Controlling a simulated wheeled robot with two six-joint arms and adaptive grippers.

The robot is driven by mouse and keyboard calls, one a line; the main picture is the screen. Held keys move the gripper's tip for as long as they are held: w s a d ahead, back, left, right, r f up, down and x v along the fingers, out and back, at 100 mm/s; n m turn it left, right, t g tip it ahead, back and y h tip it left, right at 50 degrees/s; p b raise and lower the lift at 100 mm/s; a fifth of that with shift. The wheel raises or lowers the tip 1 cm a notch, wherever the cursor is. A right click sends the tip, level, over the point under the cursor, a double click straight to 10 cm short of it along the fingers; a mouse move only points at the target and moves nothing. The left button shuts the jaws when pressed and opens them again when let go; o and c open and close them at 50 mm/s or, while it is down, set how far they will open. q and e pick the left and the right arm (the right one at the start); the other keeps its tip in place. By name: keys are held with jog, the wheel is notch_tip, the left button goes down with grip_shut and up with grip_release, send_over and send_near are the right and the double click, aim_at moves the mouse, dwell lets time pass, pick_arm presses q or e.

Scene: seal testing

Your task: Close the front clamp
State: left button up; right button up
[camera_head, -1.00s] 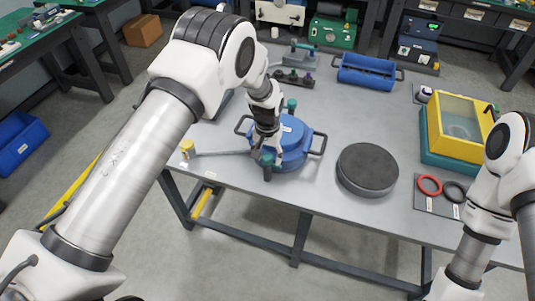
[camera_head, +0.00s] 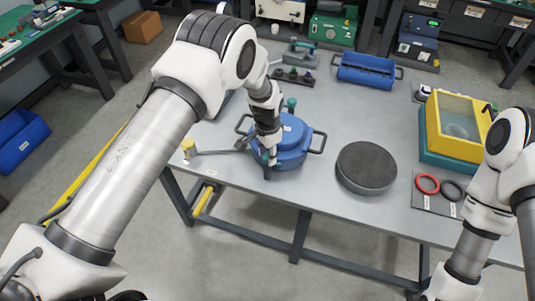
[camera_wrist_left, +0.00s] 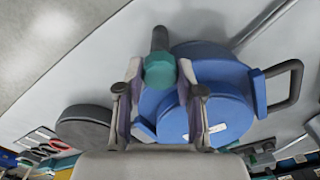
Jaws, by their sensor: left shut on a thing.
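A blue round vessel (camera_head: 293,154) with dark side handles stands near the front edge of the grey table (camera_head: 225,172). The front clamp (camera_head: 267,173) is at its near side, with a dark post and a teal knob. My left gripper (camera_head: 268,154) reaches down onto this clamp from above and partly hides it. In the left wrist view its fingers lie on both sides of the teal knob (camera_wrist_left: 160,70), and the gripper is shut on the clamp. Another teal-topped clamp (camera_head: 291,104) shows at the vessel's far side. My right arm shows at the right; its gripper is out of view.
A dark round disc (camera_head: 366,167) lies right of the vessel. A yellow-and-teal box (camera_head: 462,125) and two rings, one red (camera_head: 428,183), are farther right. A grey bar with a yellow end (camera_head: 188,147) lies left. A blue cradle (camera_head: 367,70) stands behind.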

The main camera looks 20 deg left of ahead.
pick_arm(q)
jog(key=n+b, duration=0.1)
jog(key=n, duration=0.3)
jog(key=shift+f, duration=0.2)
jog(key=n+b, duration=0.1)
jog(key=n, duration=0.3)
jog(key=n+b, duration=0.1)
jog(key=n, duration=0.3)
jog(key=shift+r+n, duration=0.1)
jog(key=shift+n, duration=0.3)
jog(key=shift+r+n, duration=0.1)
jog(key=shift+n, duration=0.9)
jog(key=o, duration=1)
jog(key=shift+o, duration=0.2)
